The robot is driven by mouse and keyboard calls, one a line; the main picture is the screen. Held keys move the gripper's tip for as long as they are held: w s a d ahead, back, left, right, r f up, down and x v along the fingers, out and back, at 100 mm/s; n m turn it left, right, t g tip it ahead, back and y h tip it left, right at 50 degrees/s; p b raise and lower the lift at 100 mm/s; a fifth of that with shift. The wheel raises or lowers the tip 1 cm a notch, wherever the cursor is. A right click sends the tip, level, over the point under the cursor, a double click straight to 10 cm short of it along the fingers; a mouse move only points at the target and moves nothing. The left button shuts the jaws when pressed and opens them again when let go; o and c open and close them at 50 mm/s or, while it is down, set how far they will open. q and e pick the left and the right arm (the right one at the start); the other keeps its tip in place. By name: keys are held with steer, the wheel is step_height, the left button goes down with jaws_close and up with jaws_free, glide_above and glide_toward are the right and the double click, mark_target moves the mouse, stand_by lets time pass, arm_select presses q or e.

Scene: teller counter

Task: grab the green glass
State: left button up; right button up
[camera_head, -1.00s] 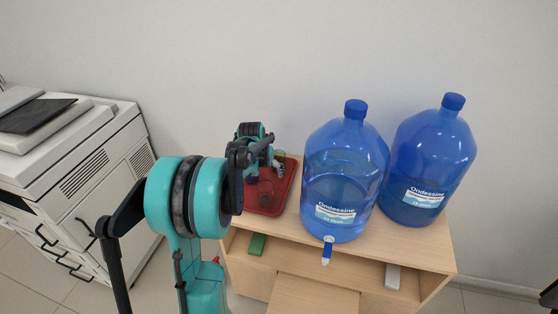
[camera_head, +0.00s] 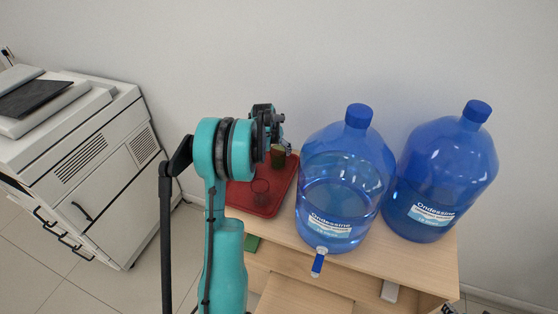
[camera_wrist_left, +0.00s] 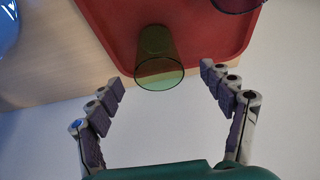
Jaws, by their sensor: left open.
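The green glass (camera_head: 278,157) stands upright on the red tray (camera_head: 287,188), near the tray's back edge. My left gripper (camera_head: 278,132) is just beyond it, partly hidden behind my own arm. In the left wrist view the green glass (camera_wrist_left: 159,62) is empty and see-through, near the edge of the tray (camera_wrist_left: 205,30). My left gripper (camera_wrist_left: 161,76) is open there, with one finger on each side of the glass. Both fingers look apart from it. My right gripper is not in view.
A second, reddish see-through glass (camera_head: 260,189) stands nearer on the tray. Two big blue water bottles (camera_head: 343,180) (camera_head: 440,175) stand right of the tray on the wooden cabinet (camera_head: 375,262). A white printer (camera_head: 85,150) is at the left.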

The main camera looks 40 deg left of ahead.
mark_target(278, 151)
arm_select(q)
steer(key=x, duration=0.2)
steer(key=b+x, duration=0.1)
steer(key=x, duration=0.1)
steer(key=shift+w+f, duration=0.1)
steer(key=shift+w, duration=0.35)
steer(key=shift+s, duration=0.1)
steer(key=c, duration=1.3)
steer(key=shift+c, duration=0.2)
